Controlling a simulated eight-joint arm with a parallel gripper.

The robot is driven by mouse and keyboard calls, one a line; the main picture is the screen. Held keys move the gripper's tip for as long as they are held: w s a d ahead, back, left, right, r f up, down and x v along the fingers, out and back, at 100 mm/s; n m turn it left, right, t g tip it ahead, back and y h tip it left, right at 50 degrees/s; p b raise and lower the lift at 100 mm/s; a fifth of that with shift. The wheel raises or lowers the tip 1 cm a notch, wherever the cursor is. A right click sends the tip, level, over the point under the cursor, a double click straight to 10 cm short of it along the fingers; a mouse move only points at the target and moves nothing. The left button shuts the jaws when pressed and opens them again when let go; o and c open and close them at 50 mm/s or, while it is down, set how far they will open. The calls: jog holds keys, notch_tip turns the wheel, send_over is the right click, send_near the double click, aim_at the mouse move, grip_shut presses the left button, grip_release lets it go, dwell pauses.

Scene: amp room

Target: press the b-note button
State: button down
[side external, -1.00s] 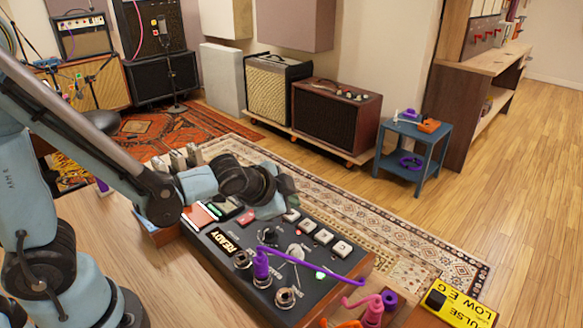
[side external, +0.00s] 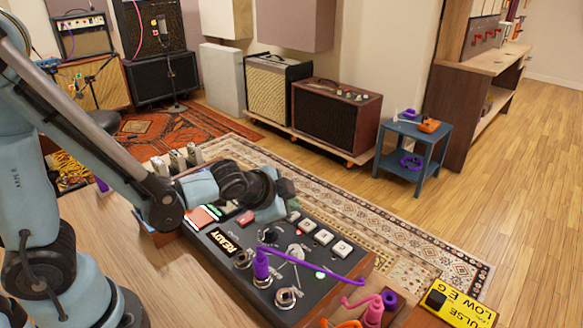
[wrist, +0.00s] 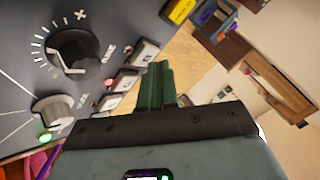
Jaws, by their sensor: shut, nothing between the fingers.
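The control box (side external: 230,262) is a dark panel with a lit "READY" label (side external: 226,240), knobs and a row of pale square buttons (side external: 323,237). The letters on the buttons are too small to read, so I cannot tell which is the b-note button. My gripper (wrist: 157,72) has green fingers pressed together and empty. In the side view it hangs over the far side of the box, by the upper end of the button row. In the wrist view the fingers overlap the edge of a pale button (wrist: 144,54); contact cannot be told. The gripper hides part of the panel.
A purple plug with a cable (side external: 261,266) stands on the panel, near metal jacks (side external: 285,297). A pink plug (side external: 373,308) and a yellow pedal (side external: 457,302) are at the lower right. Wooden table (side external: 170,275) shows at left of the box.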

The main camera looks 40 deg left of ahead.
jog(key=shift+f, duration=0.45)
dwell(0.4)
jog(key=shift+r, duration=0.9)
jog(key=shift+r, duration=0.1)
jog(key=shift+r, duration=2.4)
jog(key=s+a+r+n+g+h, duration=0.1)
jog(key=s+a+n+g, duration=0.1)
jog(key=s+a+n, duration=0.2)
jog(key=s+n, duration=0.3)
jog(key=s, duration=0.3)
jog(key=shift+s+a+r+n, duration=0.15)
jog(key=shift+r+n, duration=0.15)
jog(key=shift+n, duration=0.1)
